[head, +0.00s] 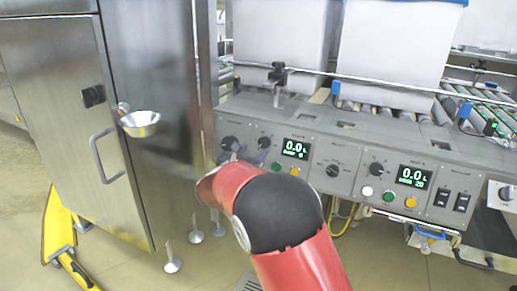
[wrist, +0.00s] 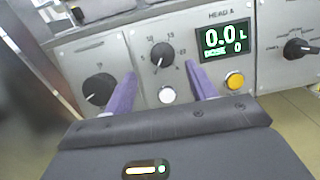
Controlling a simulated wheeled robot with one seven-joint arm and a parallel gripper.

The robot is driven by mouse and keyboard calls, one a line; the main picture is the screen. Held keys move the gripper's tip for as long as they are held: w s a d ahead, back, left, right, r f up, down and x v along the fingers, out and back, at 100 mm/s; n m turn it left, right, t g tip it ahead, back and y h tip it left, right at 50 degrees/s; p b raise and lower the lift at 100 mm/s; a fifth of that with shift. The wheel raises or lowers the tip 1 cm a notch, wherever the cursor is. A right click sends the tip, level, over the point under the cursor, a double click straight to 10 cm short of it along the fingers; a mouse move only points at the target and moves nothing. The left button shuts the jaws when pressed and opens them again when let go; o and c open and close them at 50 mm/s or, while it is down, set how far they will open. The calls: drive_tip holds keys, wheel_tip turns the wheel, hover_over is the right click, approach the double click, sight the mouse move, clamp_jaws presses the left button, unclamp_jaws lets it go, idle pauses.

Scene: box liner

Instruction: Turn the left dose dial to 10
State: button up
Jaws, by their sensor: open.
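The left dose dial (wrist: 161,55) is a black knob inside a printed number scale on the grey panel. In the wrist view its pointer seems to face lower left, below the scale's 5. The HEAD A display (wrist: 224,38) beside it reads 0.0 L and dose 0. My gripper (wrist: 161,69) is open, with one purple finger on each side of the dial and apart from it. Whether the fingertips are level with the knob is unclear. In the head view the dial (head: 264,142) is small and blurred beside my gripper, which my red arm partly hides.
A larger black knob (wrist: 99,89) sits just left of the left finger. A white button (wrist: 167,94) lies below the dial and an amber one (wrist: 234,80) to the right. The right head's dial (head: 376,168) and display (head: 413,176) are farther right. A steel cabinet (head: 150,60) stands left.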

sight(262, 144)
drive_tip(key=x, duration=0.5)
drive_tip(key=shift+w+d, duration=0.15)
drive_tip(key=shift+d, duration=0.05)
drive_tip(key=shift+s, duration=0.25)
drive_tip(key=shift+c, duration=0.3)
drive_tip(key=c, duration=0.9)
